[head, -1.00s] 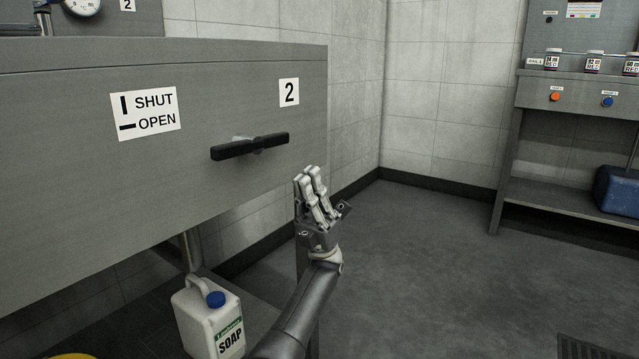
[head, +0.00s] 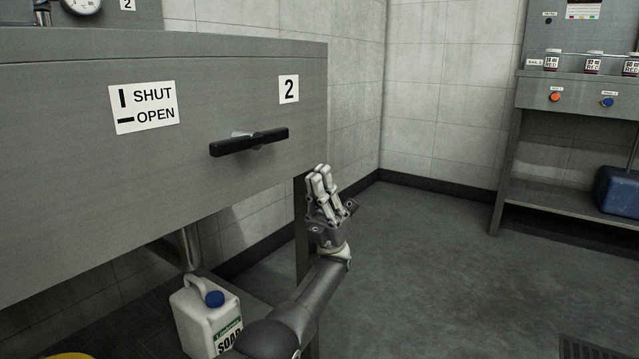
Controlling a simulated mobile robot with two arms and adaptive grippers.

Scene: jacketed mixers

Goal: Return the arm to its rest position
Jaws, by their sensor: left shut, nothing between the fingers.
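My left gripper (head: 320,172) is shut and empty, with its fingers pointing up. It is to the right of and a little below the black valve handle (head: 249,142), apart from it. The handle lies close to horizontal on the grey metal panel (head: 60,210). A label (head: 143,107) on the panel shows a vertical bar for SHUT and a horizontal bar for OPEN. My right gripper does not show.
A white soap jug (head: 195,318) with a blue cap stands below the panel, close to my left arm. A metal bench (head: 570,99) with buttons and small jars stands at the right, with a blue container (head: 616,190) on its lower shelf. The floor between is clear.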

